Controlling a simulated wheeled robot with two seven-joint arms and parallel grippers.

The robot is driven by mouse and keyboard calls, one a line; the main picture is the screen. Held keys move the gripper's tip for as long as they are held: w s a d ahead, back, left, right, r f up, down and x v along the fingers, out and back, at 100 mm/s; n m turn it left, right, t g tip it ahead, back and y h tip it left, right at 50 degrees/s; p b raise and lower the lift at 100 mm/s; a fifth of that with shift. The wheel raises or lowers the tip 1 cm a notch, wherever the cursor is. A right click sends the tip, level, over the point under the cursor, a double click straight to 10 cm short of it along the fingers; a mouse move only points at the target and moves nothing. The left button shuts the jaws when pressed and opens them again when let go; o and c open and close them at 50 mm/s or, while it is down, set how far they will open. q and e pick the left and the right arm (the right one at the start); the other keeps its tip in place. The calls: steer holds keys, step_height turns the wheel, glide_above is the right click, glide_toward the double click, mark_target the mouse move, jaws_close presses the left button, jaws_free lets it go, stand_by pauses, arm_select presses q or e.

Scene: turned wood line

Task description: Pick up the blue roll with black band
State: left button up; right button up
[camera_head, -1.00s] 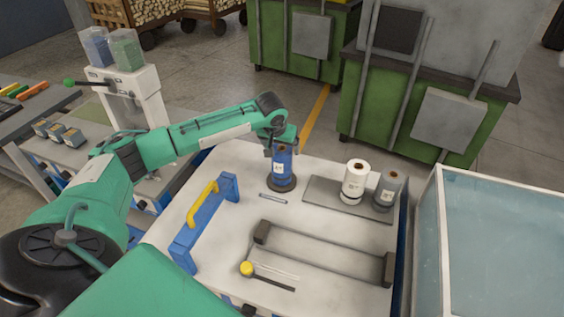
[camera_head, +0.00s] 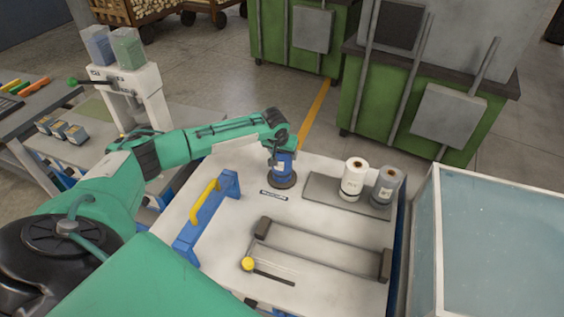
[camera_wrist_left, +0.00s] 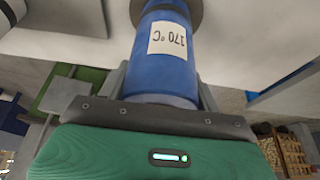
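The blue roll (camera_head: 284,176) stands upright on a round dark base (camera_head: 281,186) on the white table. In the left wrist view the roll (camera_wrist_left: 164,75) carries a white label (camera_wrist_left: 168,40) reading 170 °C; I cannot make out its black band. My left gripper (camera_head: 281,154) is over the roll's top from above. In the left wrist view the fingers of my left gripper (camera_wrist_left: 162,80) stand one on each side of the roll, close to it; they look open, and contact is not clear. My right gripper is not in view.
A white roll (camera_head: 352,181) and a grey roll (camera_head: 386,187) stand on a grey mat (camera_head: 325,190) to the right. A blue frame with a yellow handle (camera_head: 204,201) stands left. In front lie a dark bar frame (camera_head: 325,248) and a yellow-knobbed tool (camera_head: 248,264).

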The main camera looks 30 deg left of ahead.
arm_select(q)
steer(key=c, duration=0.6)
steer(key=shift+o, duration=0.2)
